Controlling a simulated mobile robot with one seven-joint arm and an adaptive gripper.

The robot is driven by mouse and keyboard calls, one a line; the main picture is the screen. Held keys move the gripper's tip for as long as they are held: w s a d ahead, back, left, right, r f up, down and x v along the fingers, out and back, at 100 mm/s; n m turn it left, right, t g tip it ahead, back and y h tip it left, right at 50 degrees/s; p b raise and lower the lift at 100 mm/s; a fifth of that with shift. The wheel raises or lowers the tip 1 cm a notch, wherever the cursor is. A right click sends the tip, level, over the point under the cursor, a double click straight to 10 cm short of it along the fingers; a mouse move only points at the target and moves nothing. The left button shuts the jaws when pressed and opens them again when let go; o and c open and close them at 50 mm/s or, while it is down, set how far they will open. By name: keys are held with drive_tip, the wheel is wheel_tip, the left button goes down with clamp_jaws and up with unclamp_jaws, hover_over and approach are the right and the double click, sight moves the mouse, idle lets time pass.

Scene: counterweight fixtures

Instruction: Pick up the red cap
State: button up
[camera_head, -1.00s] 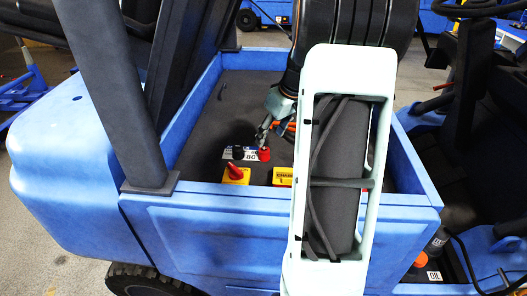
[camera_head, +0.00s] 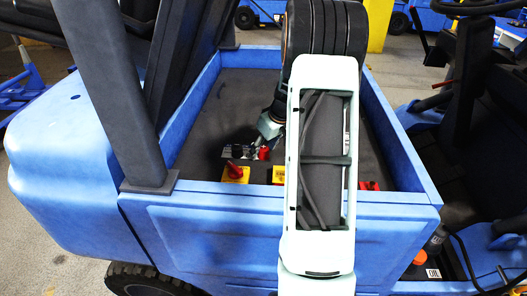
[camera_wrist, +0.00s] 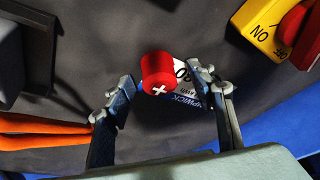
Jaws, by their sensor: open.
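The red cap (camera_wrist: 158,75) is a short red cylinder with a white plus mark on its top. It stands on or beside a white label with dark lettering (camera_wrist: 190,97).
A yellow box with a red knob (camera_head: 235,174) stands close to the cap, with another yellow piece (camera_head: 280,175) to its right. Orange bars (camera_wrist: 45,132) and a dark block (camera_wrist: 10,55) lie left in the wrist view. Blue walls (camera_head: 290,198) edge the tray.

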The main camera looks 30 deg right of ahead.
drive_tip(key=c, duration=0.8)
drive_tip(key=shift+c, duration=0.2)
drive_tip(key=shift+r, duration=0.15)
